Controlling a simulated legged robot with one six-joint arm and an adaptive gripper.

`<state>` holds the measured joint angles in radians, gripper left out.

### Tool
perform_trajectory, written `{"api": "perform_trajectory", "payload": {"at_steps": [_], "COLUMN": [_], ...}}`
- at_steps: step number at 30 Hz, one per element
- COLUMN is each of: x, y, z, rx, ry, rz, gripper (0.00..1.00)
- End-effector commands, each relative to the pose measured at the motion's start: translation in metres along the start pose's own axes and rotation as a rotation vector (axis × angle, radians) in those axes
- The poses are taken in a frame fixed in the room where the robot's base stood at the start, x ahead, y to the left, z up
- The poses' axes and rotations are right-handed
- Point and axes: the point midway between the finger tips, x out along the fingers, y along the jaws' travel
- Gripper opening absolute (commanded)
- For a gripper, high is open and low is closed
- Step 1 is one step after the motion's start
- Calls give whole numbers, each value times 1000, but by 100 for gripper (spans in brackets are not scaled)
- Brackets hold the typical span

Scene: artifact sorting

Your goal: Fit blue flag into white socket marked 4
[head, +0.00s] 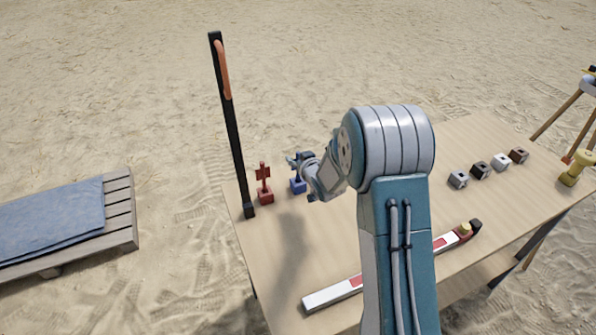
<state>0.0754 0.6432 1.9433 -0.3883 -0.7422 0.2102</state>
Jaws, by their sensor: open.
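The blue flag (298,186) stands upright in a blue base near the table's left edge, its upper part largely hidden behind my gripper. My gripper (299,170) is open, right at the blue flag. I cannot tell whether the fingers are around it or touch it. The white socket (500,162) is a small block with a hole, in a row at the table's right side, far from my gripper. Its number cannot be read here.
A red flag (264,184) and a tall black post (235,130) stand left of the blue flag. A grey socket (458,179), black socket (481,170) and brown socket (519,155) flank the white one. A white-and-red bar (332,292) lies in front, partly behind my arm.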

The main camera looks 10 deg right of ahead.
Motion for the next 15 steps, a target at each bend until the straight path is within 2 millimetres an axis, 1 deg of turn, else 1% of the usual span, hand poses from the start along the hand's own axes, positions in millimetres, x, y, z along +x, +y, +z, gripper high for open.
{"api": "perform_trajectory", "payload": {"at_steps": [1, 2, 3, 4, 5, 15], "x": [0, 0, 0, 0, 0, 0], "y": [0, 0, 0, 0, 0, 0], "z": [0, 0, 0, 0, 0, 0], "rx": [0, 0, 0, 0, 0, 0], "ry": [0, 0, 0, 0, 0, 0], "rz": [0, 0, 0, 0, 0, 0], "gripper": [51, 38, 20, 7, 0, 0]}}
